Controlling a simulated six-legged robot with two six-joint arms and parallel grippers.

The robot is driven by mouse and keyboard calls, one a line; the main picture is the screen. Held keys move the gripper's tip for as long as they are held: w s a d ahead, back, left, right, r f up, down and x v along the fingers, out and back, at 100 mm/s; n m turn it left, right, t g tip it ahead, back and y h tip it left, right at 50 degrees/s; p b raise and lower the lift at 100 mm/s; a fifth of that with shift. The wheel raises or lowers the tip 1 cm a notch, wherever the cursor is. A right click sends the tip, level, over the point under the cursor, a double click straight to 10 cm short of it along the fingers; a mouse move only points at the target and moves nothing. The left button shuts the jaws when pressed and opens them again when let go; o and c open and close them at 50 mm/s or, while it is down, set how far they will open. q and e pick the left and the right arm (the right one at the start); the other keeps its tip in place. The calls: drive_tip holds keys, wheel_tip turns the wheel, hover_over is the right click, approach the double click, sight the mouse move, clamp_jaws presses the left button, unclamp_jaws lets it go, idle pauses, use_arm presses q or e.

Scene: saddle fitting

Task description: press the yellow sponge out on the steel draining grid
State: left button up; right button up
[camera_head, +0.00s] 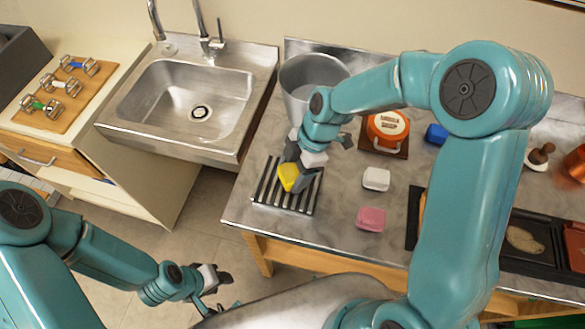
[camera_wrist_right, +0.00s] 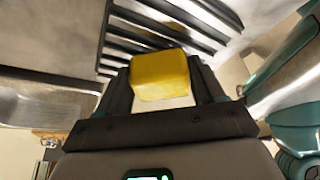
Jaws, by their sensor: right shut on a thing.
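The yellow sponge (camera_head: 289,176) is held between the fingers of my right gripper (camera_head: 297,175), over the steel draining grid (camera_head: 270,191). The grid has dark slats and lies at the left end of the marble-topped counter. In the right wrist view the sponge (camera_wrist_right: 161,74) sits between the two dark fingers, with the grid slats (camera_wrist_right: 125,30) beyond it. I cannot tell whether the sponge touches the grid. My left gripper (camera_head: 222,278) hangs low at the bottom, away from the counter, with no object seen in it; its fingers are too small to judge.
A metal bucket (camera_head: 297,104) stands behind the grid, and a sink (camera_head: 195,100) is to the left. A white block (camera_head: 376,179), a pink block (camera_head: 371,219), a blue block (camera_head: 436,134) and an orange round tin (camera_head: 388,128) lie right of the grid. Dark trays (camera_head: 512,262) stand farther right.

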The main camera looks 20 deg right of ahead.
drive_tip(key=shift+s+a+r, duration=0.1)
drive_tip(key=shift+s+a, duration=0.05)
drive_tip(key=shift+a, duration=0.05)
drive_tip(key=shift+d, duration=0.1)
idle(0.4)
drive_tip(key=shift+f, duration=0.25)
drive_tip(key=shift+f+b, duration=0.35)
drive_tip(key=shift+b, duration=0.25)
drive_tip(key=shift+r, duration=0.1)
idle(0.4)
drive_tip(key=shift+r+p, duration=1.9)
drive_tip(key=shift+r, duration=1.6)
